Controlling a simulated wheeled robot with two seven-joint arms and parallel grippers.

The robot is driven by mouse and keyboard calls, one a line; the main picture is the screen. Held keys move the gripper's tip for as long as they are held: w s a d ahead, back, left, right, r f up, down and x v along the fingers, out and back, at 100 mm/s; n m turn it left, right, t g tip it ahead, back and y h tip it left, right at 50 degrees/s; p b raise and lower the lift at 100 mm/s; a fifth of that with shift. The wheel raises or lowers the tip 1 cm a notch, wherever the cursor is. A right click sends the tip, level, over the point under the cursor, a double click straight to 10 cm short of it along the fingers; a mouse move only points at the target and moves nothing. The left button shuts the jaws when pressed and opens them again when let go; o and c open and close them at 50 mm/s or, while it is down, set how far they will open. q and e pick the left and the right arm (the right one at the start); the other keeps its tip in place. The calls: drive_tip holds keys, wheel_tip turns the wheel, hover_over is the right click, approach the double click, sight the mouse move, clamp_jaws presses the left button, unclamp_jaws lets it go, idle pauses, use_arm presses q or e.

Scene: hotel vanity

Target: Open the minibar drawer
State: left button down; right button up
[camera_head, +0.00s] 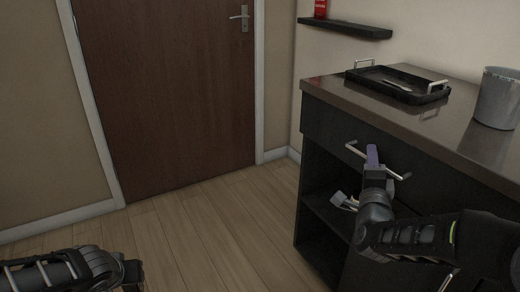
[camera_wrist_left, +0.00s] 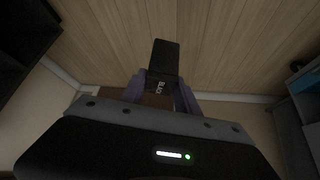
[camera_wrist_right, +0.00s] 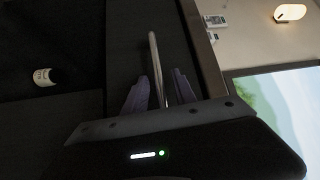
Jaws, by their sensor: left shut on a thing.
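The minibar drawer (camera_head: 328,124) is a dark front under the counter top, flush with the cabinet. Its silver bar handle (camera_head: 354,149) also shows in the right wrist view (camera_wrist_right: 153,50). My right gripper (camera_head: 373,157) is at the handle, with its fingers apart on either side of the bar. A visible gap there suggests that it is open. In the head view the left arm is low at the left, and the held box is not clear.
A black tray (camera_head: 365,77) with silver handles and a grey bucket (camera_head: 497,98) stand on the counter (camera_head: 440,118). An open shelf (camera_head: 318,200) below the drawer holds small items. A wall shelf (camera_head: 345,28) hangs above. The wooden floor (camera_head: 200,225) before the door is clear.

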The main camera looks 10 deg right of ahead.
clamp_jaws()
idle(0.3)
idle(1.1)
